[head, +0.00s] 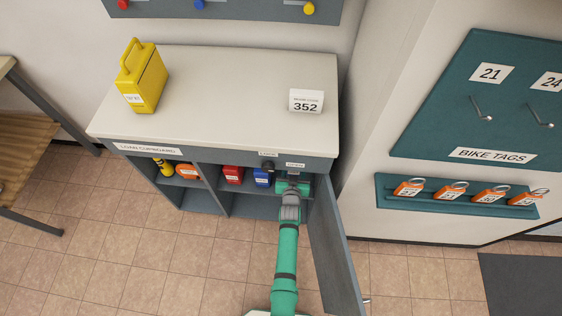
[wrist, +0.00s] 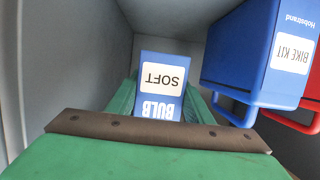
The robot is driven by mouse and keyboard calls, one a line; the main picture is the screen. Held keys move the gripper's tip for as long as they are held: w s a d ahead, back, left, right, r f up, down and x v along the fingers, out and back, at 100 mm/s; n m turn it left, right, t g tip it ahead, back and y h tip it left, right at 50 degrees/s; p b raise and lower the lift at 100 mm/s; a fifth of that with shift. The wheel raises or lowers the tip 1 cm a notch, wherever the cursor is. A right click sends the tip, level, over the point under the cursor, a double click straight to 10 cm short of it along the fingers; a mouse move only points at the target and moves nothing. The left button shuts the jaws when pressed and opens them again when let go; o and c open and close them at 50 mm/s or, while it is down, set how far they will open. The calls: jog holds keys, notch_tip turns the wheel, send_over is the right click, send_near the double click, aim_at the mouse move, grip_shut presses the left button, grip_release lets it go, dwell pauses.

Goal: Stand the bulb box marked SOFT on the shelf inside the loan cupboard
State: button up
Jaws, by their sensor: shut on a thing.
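The blue bulb box marked SOFT (wrist: 160,85) shows in the wrist view, its white label upside down in the picture. My gripper (wrist: 160,100) is shut on it, with a green finger on either side. In the head view my gripper (head: 294,184) reaches into the right part of the loan cupboard (head: 215,150). The box cannot be made out in the head view. Whether its base touches the shelf is hidden in both views.
A blue bike kit case (wrist: 255,55) stands close right of the box, with a red case (wrist: 305,115) beyond. The grey side wall (wrist: 75,60) is at left. The open cupboard door (head: 335,250) hangs right of my arm. A yellow case (head: 145,78) stands on the cupboard top.

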aim_at(294, 174)
jog(key=shift+s+d+f, duration=0.15)
jog(key=shift+d+f, duration=0.1)
jog(key=shift+f, duration=0.25)
jog(key=shift+s+d+f, duration=0.1)
jog(key=shift+d+f, duration=0.1)
jog(key=shift+f, duration=0.25)
jog(key=shift+a+f, duration=0.25)
jog(key=shift+f, duration=3.4)
jog(key=o, duration=1.1)
jog(key=shift+f, duration=0.1)
